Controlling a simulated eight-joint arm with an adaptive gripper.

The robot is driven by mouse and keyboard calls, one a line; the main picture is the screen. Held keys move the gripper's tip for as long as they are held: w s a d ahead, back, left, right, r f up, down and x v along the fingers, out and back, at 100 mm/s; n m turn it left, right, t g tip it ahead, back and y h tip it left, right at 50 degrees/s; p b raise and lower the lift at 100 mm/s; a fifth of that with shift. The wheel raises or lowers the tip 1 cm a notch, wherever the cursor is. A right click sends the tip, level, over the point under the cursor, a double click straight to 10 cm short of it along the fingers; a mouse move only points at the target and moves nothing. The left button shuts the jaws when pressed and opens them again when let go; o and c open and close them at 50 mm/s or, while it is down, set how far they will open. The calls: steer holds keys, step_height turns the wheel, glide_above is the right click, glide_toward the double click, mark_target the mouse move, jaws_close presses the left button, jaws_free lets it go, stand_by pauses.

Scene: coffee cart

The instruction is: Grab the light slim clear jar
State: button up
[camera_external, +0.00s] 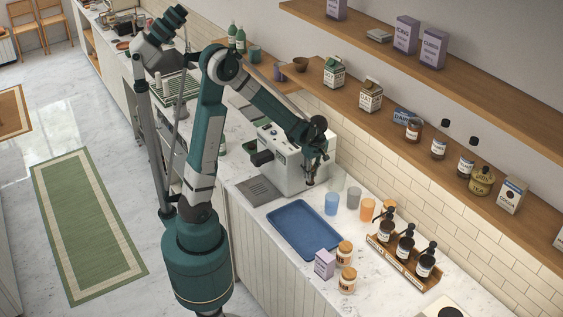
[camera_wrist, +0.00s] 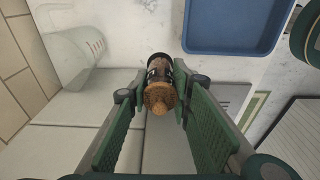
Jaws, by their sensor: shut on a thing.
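My gripper (camera_wrist: 160,98) is shut on a slim jar (camera_wrist: 160,70), with a green finger on either side of it. The jar has a tan, cork-like top (camera_wrist: 159,98) facing the wrist camera and a dark body with a pale band. The fingers and the top hide part of the body. In the external view my gripper (camera_external: 311,172) is over the counter in front of the white coffee machine (camera_external: 285,165). The jar is too small there to make out clearly, and I cannot tell whether its base touches the counter.
A clear jug (camera_wrist: 70,50) with red marks stands left in the wrist view. A blue tray (camera_external: 305,229) lies on the counter. Blue (camera_external: 331,204), grey and orange (camera_external: 367,209) cups stand nearby. A wooden rack (camera_external: 403,266) holds dark pump bottles. Shelves line the wall.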

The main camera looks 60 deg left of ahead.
steer(key=shift+r, duration=0.4)
steer(key=s+d+b, duration=0.2)
steer(key=d, duration=1.7)
steer(key=shift+d, duration=0.3)
